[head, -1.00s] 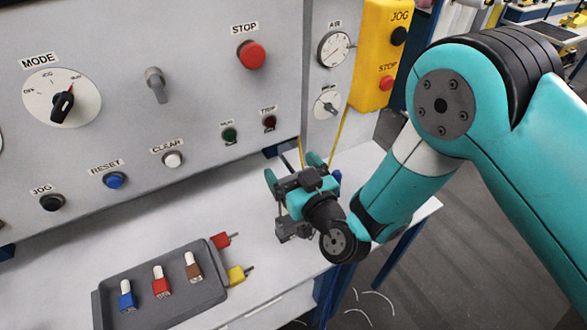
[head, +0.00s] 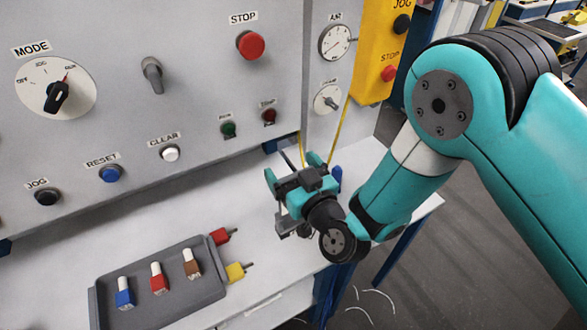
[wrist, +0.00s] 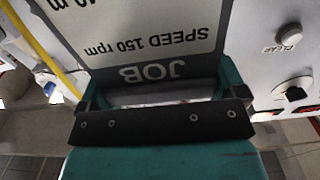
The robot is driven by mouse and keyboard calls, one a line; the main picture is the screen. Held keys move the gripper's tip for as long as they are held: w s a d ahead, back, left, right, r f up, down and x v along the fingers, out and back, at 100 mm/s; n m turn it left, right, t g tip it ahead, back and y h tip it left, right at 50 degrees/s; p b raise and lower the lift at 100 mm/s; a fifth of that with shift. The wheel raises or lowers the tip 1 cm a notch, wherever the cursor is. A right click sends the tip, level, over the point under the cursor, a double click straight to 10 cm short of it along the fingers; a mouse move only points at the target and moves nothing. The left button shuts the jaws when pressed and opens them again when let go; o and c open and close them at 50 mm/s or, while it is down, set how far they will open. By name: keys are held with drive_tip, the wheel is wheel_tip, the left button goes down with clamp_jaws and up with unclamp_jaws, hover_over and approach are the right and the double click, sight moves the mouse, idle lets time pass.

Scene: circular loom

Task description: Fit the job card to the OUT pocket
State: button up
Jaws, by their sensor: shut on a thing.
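The job card (wrist: 150,42) fills the top middle of the wrist view. It is grey with a white panel, and its "JOB" and "SPEED 150 rpm" print is upside down. My gripper (wrist: 160,98) is shut on its near end, with a teal finger at each side. In the head view my gripper (head: 297,177) is above the right end of the bench, in front of the panel's lower right corner. There the card is barely visible and mostly hidden by the gripper. I cannot make out the OUT pocket in either view.
A grey tray (head: 205,295) with blue, red and brown tagged pieces lies on the white bench (head: 180,225). A red piece (head: 222,236) and a yellow piece (head: 237,271) lie beside it. The control panel (head: 200,85) stands behind, with protruding knobs and buttons. A yellow box (head: 375,65) hangs at its right.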

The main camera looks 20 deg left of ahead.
sight(282, 212)
drive_tip(key=shift+f+b, duration=1.95)
drive_tip(key=shift+f, duration=0.35)
drive_tip(key=o, duration=0.7)
drive_tip(key=shift+o, duration=0.2)
